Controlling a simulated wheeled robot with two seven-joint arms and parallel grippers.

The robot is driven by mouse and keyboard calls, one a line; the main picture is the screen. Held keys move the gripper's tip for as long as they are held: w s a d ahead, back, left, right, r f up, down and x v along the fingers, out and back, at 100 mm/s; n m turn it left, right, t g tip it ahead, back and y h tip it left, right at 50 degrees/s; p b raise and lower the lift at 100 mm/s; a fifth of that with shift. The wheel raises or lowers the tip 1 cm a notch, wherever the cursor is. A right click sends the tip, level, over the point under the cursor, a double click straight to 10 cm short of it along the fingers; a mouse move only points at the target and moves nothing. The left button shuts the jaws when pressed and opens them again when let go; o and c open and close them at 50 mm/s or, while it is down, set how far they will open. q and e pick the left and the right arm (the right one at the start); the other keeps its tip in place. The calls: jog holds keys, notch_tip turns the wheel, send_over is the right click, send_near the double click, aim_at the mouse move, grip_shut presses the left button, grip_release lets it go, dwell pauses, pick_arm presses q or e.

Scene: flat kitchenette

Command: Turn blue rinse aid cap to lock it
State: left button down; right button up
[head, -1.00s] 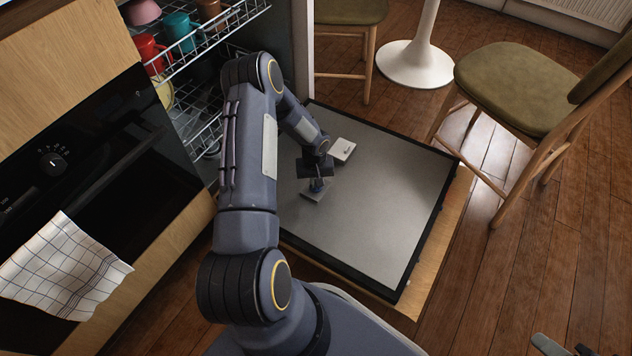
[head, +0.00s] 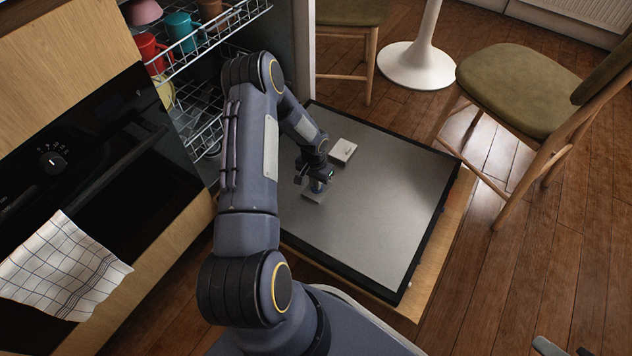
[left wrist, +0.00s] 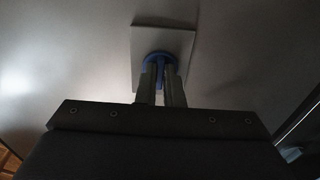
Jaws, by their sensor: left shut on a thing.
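The blue rinse aid cap (left wrist: 158,57) sits on a small light square plate (left wrist: 180,43) on the inside of the open dishwasher door (head: 385,205). In the head view the cap is mostly hidden by my gripper, and the plate (head: 312,196) shows just below it. My left gripper (head: 318,183) points down at the cap. In the left wrist view its two fingers (left wrist: 161,80) are close together on either side of the cap's raised grip, shut on it. How far the cap is turned cannot be told.
A pale rectangular lid (head: 343,151) lies on the door behind my gripper. The dishwasher's upper rack (head: 205,40) holds cups and mugs. A checked towel (head: 65,265) hangs at the oven. A chair (head: 520,90) stands right of the door.

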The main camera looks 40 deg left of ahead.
dwell(0.4)
pick_arm(q)
jog(key=c, duration=1.6)
grip_release()
jog(key=shift+o, duration=0.2)
jog(key=shift+r, duration=0.1)
notch_tip(320, 180, up, 6)
jog(key=p, duration=0.2)
jog(key=shift+s+a+r+p, duration=0.15)
jog(key=shift+p, duration=0.25)
jog(key=shift+r, duration=0.65)
